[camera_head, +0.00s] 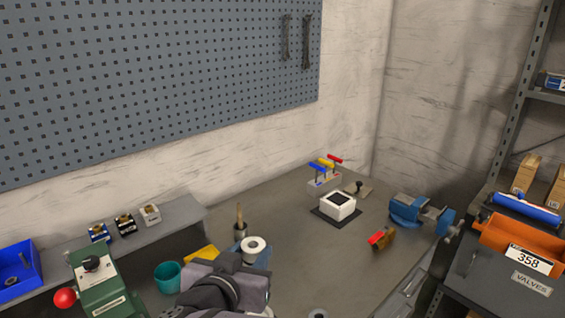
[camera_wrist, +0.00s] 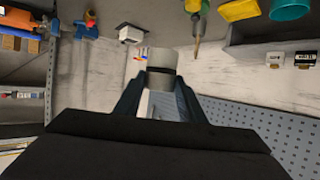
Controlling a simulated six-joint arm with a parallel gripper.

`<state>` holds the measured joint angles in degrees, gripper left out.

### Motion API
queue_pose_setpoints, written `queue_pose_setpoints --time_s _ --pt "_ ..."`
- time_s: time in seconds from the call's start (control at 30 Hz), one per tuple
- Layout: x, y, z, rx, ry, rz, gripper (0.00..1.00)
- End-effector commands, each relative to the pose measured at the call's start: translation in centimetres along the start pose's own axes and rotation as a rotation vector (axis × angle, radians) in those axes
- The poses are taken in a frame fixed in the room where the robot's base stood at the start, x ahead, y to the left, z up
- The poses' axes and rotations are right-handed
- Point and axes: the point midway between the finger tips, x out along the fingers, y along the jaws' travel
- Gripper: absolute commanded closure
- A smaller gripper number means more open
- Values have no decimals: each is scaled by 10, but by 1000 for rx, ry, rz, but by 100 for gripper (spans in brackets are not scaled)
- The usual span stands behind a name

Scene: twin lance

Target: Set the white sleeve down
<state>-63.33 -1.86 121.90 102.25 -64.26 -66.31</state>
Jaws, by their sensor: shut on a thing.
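The white sleeve (camera_wrist: 162,58) is a short pale cylinder between the fingertips of my gripper (camera_wrist: 162,78) in the wrist view. My gripper is shut on it, with a finger on either side. In the head view the sleeve (camera_head: 253,245) shows as a white ring with a dark hole, at the far end of my grey and black arm. It appears held above the bench; its exact height cannot be told.
A white block with a dark top (camera_head: 338,206) stands on a dark mat. A teal cup (camera_head: 168,276) is at left, a blue vise (camera_head: 420,214) at right. The bench (camera_head: 325,262) between sleeve and vise is mostly clear.

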Motion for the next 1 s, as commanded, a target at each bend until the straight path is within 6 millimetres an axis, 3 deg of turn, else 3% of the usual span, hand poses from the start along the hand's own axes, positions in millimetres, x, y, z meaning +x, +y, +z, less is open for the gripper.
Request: queue_pose_setpoints --time_s 0.03,0.3,0.5,0.83,1.0 --pt "-5 0 -12 1 1 0 88" --pt "-20 0 -48 0 1 0 88" --pt "-26 0 -62 0 1 0 88" --pt "-26 -3 -57 -3 1 -7 88" --pt "-26 -16 -32 -19 -1 -38 88"
